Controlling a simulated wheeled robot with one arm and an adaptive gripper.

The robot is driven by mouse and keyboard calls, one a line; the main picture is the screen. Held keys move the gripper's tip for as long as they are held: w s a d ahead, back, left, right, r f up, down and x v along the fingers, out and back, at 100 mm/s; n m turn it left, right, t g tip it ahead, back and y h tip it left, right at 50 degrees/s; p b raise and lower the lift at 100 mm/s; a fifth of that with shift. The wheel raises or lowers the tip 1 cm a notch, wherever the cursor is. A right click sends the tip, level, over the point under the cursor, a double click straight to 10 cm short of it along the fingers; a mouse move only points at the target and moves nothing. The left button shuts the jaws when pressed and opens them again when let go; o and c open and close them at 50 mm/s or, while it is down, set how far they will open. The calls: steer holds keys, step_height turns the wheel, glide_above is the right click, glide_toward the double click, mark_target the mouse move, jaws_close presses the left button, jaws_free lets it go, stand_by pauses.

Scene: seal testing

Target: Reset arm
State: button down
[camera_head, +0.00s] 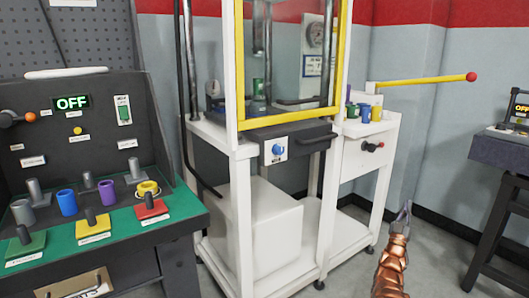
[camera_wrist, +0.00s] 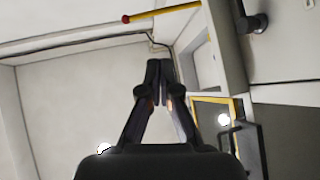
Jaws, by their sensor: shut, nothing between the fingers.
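My gripper (camera_head: 405,212) is at the lower right of the head view, at the end of my copper-coloured arm. It is in free air over the floor, to the right of the white test machine. In the wrist view my gripper (camera_wrist: 158,65) points up the picture with its fingertips together. Nothing is between the fingers. It touches nothing that I can see.
The white test machine (camera_head: 246,170) with a yellow-framed window stands in the middle. A yellow lever (camera_head: 420,82) with a red knob sticks out right. A dark console (camera_head: 85,150) with coloured cylinders stands left, a dark table (camera_head: 500,152) right. Floor between is clear.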

steer(key=w+a+r+n+g+y+p, duration=0.1)
steer(key=w+a+r+g+y+p, duration=0.1)
steer(key=w+a+r+y+p, duration=0.45)
steer(key=w+a+r+g+y+p, duration=0.2)
steer(key=a+r, duration=0.1)
steer(key=r, duration=0.6)
steer(key=s+a+r+n+g+y+p, duration=0.1)
steer(key=s+a+r+g+y+p, duration=0.3)
steer(key=a, duration=0.3)
steer(key=s+a+r+n+g+y+p, duration=0.1)
steer(key=s+a+r+g+p, duration=0.1)
steer(key=s+a+r+p, duration=0.45)
steer(key=s+a+r+g+y+p, duration=0.15)
steer(key=s+a, duration=0.25)
steer(key=s, duration=0.5)
steer(key=s+a+r+n+g+p, duration=0.1)
steer(key=s+a+r+g+p, duration=0.2)
steer(key=s, duration=0.6)
steer(key=s+a+g+y, duration=0.15)
steer(key=s+a, duration=0.25)
steer(key=s, duration=0.5)
steer(key=s+a+r+g+p, duration=0.1)
steer(key=s+g+p, duration=0.3)
steer(key=s, duration=1.5)
steer(key=s+a+r+g+h+p, duration=0.1)
steer(key=s+r+g+p, duration=0.2)
steer(key=s, duration=1.6)
steer(key=shift+r+g+p, duration=0.3)
steer(key=shift+g+p, duration=0.15)
steer(key=shift+g, duration=0.05)
